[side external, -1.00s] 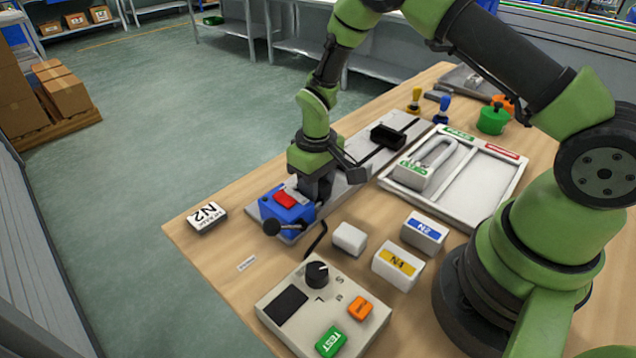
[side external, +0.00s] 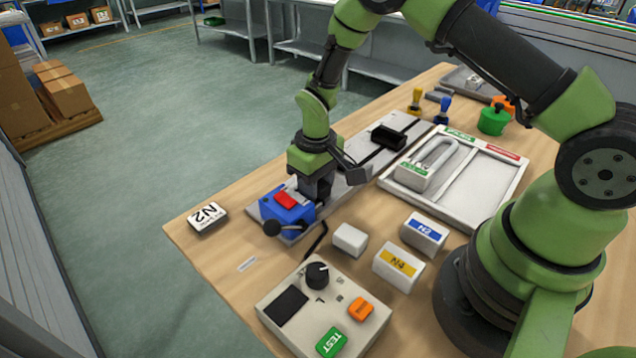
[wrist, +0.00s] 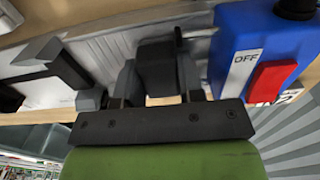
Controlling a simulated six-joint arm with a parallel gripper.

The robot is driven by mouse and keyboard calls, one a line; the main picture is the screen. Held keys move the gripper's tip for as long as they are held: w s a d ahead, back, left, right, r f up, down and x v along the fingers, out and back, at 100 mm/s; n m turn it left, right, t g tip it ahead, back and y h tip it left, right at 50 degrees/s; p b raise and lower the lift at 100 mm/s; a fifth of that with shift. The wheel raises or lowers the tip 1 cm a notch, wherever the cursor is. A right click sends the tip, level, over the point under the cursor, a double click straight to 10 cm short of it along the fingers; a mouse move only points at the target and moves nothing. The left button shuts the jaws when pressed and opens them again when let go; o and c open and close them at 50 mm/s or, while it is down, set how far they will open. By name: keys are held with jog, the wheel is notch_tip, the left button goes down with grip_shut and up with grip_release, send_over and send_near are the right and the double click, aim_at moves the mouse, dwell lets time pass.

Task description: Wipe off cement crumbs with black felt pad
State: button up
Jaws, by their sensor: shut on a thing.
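My gripper (side external: 316,187) is low over the near end of the grey metal plate (side external: 352,178), close beside the blue unit (side external: 270,208). In the wrist view, my gripper (wrist: 157,82) is shut on a dark block, seemingly the black felt pad (wrist: 157,58). The pad's underside is hidden, so I cannot tell whether it touches the plate. The blue unit also shows at the right of the wrist view (wrist: 228,50), with a red switch (wrist: 271,80) and an OFF label. I cannot make out any cement crumbs.
A black holder (side external: 388,136) sits farther along the plate. To its right is a white tray (side external: 484,190) with a U-shaped piece. White blocks (side external: 350,239) and a control box (side external: 290,335) stand in front.

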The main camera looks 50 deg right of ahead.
jog(key=shift+s, duration=0.2)
jog(key=shift+s, duration=0.25)
dwell(0.3)
jog(key=shift+d, duration=0.2)
jog(key=shift+w+d, duration=0.2)
jog(key=shift+d, duration=1)
jog(key=shift+r, duration=0.1)
notch_tip(320, 180, up, 7)
